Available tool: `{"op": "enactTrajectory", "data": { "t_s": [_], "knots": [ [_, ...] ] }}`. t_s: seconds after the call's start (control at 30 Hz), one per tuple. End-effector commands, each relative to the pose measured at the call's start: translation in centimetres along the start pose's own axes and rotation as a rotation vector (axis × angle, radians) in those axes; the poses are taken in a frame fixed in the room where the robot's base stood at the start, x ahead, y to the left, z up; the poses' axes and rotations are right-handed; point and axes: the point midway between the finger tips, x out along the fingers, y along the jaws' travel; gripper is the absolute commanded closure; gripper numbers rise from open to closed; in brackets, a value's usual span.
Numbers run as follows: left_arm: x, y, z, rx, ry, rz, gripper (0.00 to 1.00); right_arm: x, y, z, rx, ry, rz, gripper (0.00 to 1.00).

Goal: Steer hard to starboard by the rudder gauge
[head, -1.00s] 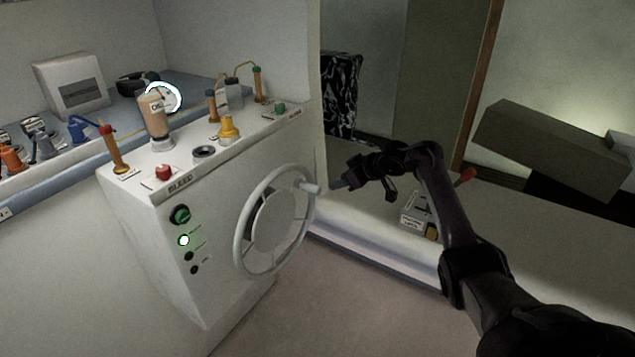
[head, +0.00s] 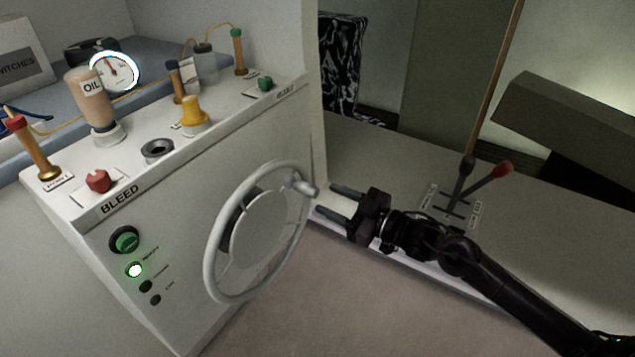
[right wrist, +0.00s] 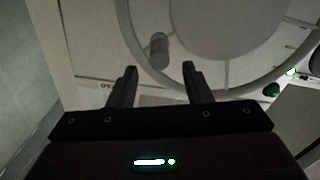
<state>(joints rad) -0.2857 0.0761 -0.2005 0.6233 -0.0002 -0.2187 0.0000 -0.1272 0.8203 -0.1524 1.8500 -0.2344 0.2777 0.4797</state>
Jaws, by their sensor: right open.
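The grey steering wheel (head: 213,262) is on the front of the white console (head: 185,235). Its knob (head: 305,188) sticks out from the upper right of the rim. My right gripper (head: 332,201) is open and empty, just right of the knob, fingers pointing at it. In the right wrist view the knob (right wrist: 158,50) lies beyond and between the two fingertips (right wrist: 160,70), apart from them. The round white rudder gauge (head: 114,72) stands behind the console top; its red needle points roughly upward, fine marks too small to read. My left gripper is not in view.
The console top holds an oil bottle (head: 93,103), a yellow knob (head: 195,115), a red knob (head: 97,181) and a green knob (head: 265,84). A green lamp (head: 135,270) glows on the front. Levers (head: 466,178) stand on the bench at right.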

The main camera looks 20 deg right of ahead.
Motion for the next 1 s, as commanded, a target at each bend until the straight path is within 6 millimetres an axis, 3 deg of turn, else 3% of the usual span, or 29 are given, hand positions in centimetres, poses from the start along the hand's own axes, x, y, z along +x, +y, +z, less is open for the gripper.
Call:
{"op": "enactTrajectory", "data": {
  "t_s": [0.1, 0.2, 0.37, 0.6, 0.87, 1.0],
  "knots": [
    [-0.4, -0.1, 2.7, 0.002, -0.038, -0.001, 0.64, 1.5, 0.2, -0.3, -0.001, 0.003, 0.002, 0.55],
    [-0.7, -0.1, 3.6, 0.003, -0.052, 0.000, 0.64, 3.1, 0.3, -0.3, -0.001, 0.002, 0.003, 0.55],
    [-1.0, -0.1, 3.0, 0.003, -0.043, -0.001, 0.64, 5.4, 0.3, -0.2, -0.002, 0.001, 0.004, 0.55],
    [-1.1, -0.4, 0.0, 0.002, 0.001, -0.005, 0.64, 7.1, 0.2, 0.0, -0.002, -0.003, 0.002, 0.55],
    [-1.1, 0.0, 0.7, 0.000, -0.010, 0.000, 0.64, 7.2, 0.2, 0.0, -0.002, -0.004, 0.001, 0.55],
    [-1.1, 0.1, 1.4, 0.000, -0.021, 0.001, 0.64, 7.2, 0.2, 0.0, -0.003, -0.004, 0.002, 0.74]
  ]
}}
